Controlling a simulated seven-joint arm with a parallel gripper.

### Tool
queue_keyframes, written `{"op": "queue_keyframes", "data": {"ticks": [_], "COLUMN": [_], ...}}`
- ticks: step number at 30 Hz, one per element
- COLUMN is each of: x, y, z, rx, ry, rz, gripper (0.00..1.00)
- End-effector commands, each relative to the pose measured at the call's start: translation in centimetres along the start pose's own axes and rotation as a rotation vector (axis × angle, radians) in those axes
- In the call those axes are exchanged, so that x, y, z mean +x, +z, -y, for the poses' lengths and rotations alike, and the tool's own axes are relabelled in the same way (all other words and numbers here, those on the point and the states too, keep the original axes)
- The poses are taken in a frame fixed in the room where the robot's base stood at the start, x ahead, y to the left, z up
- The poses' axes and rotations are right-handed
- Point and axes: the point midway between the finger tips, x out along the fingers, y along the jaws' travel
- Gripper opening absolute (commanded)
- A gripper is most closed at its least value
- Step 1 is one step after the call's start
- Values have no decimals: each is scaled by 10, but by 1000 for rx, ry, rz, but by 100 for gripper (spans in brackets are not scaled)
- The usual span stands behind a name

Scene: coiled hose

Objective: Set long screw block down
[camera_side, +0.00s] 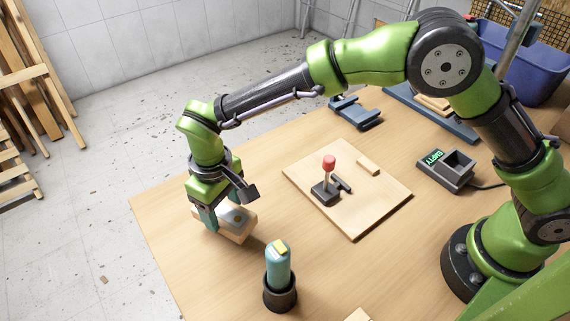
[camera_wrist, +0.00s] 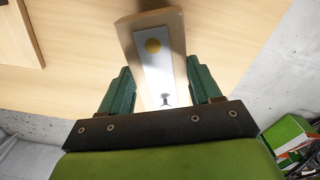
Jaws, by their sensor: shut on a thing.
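The long screw block (camera_side: 237,221) is a pale wooden block with a grey plate on top. In the wrist view the block (camera_wrist: 127,38) shows a brass-coloured disc on its plate and a small dark mark near the gripper end. My gripper (camera_side: 222,213) is shut on the block near the table's left edge. In the wrist view the green fingers of my gripper (camera_wrist: 162,92) stand on either side of it. The block looks slightly tilted in the side view. I cannot tell whether its underside touches the table (camera_side: 190,258).
A teal bottle (camera_side: 278,264) with a yellow patch stands in a dark cup in front of the block. A wooden board (camera_side: 355,219) with a red-knobbed lever (camera_side: 329,165) lies to the right. A dark box with an EMPTY display (camera_side: 447,170) is farther right. The table's left edge is close.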

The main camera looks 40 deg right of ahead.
Motion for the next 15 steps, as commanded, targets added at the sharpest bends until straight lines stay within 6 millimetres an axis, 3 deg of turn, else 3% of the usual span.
{"op": "queue_keyframes", "data": {"ticks": [4,10,15], "x": [1,33,36], "y": [-8,-6,-7], "z": [3,2,2], "rx": [0,-1,0], "ry": [0,1,0], "rz": [-2,2,-2], "gripper": [28,28,28]}}
